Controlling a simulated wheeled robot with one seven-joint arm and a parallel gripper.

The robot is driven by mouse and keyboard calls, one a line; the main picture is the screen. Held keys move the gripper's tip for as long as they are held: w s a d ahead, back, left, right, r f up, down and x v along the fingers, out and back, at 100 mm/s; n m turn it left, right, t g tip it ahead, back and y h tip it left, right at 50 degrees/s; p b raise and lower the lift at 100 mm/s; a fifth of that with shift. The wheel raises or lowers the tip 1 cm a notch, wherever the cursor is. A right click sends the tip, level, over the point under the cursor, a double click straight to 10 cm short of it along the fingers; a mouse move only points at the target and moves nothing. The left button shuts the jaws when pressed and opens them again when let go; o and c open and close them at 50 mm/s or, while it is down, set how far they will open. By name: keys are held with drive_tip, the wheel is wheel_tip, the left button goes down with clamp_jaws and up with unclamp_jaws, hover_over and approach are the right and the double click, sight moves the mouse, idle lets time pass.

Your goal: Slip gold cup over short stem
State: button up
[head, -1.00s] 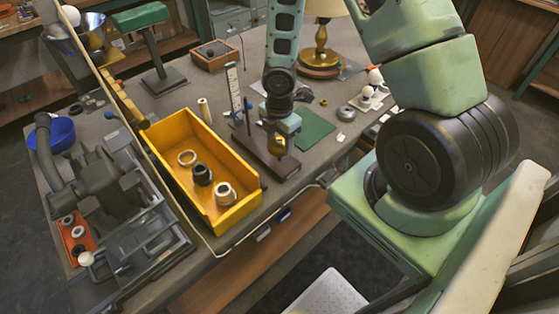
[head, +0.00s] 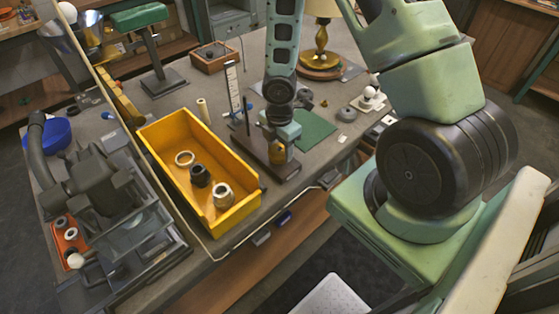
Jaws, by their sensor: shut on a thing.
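The gold cup (head: 277,153) is small in the head view, just under my gripper (head: 280,139). My gripper points down and is shut on the cup. The cup is over the right part of a dark brown base board (head: 284,172) on the bench. A thin dark upright stem (head: 247,123) stands at the board's left back. The short stem is not visible; the cup and gripper cover that area. I cannot tell whether the cup is around the stem or just above it.
A yellow bin (head: 167,185) with several ring-like parts stands left of the board. A green mat (head: 316,130) lies to the right. A white ruler-like upright (head: 233,88) and a brass lamp (head: 321,55) stand behind. A vise (head: 105,190) fills the bench's left side.

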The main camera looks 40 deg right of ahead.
drive_tip(key=shift+f+b, duration=0.85)
drive_tip(key=shift+f, duration=0.35)
idle(1.3)
idle(1.0)
drive_tip(key=o, duration=1.1)
drive_tip(key=shift+c, duration=0.2)
wheel_tip(320, 180, up, 17)
drive_tip(key=p, duration=0.5)
drive_tip(key=shift+r, duration=0.2)
